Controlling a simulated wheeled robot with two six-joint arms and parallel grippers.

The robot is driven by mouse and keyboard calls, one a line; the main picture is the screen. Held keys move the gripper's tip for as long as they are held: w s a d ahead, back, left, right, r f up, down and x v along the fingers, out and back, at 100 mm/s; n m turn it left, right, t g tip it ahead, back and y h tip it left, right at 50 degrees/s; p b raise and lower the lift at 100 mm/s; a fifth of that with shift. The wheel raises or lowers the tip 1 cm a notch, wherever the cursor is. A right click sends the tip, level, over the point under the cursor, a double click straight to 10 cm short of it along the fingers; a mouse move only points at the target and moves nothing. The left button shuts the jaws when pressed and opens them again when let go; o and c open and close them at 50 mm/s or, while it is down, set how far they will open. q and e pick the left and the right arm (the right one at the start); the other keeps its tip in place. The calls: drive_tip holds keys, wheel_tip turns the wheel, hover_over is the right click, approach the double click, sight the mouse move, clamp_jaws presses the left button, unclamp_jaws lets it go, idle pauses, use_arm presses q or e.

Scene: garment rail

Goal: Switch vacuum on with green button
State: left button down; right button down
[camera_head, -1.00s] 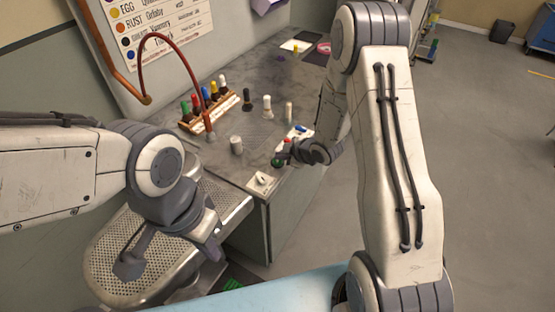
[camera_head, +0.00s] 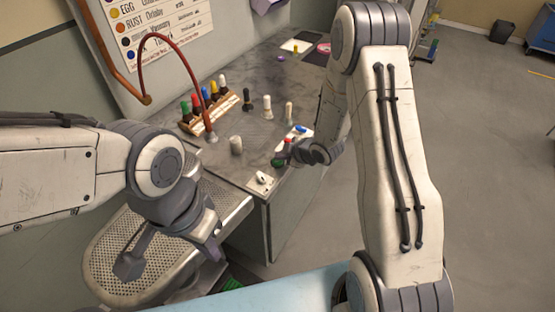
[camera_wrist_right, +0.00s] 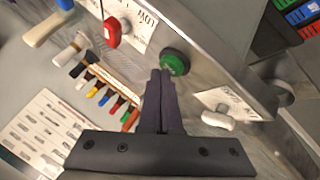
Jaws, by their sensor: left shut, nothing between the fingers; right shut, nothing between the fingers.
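The round green button (camera_wrist_right: 174,61) is on the front edge of the grey worktop in the right wrist view. The right gripper also shows in the head view (camera_head: 286,151).
A red knob (camera_wrist_right: 112,32) and a white lever (camera_wrist_right: 217,120) flank the green button. The perforated board (camera_head: 105,240) lies at lower left. Open floor is at right.

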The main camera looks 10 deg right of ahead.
sight(281, 162)
idle(0.3)
drive_tip(key=shift+f+b, duration=0.45)
drive_tip(key=shift+b, duration=0.05)
drive_tip(key=shift+s+r, duration=0.1)
drive_tip(key=shift+r, duration=0.2)
idle(0.3)
wheel_tip(281, 162, up, 6)
drive_tip(key=p, duration=0.5)
drive_tip(key=shift+r, duration=0.15)
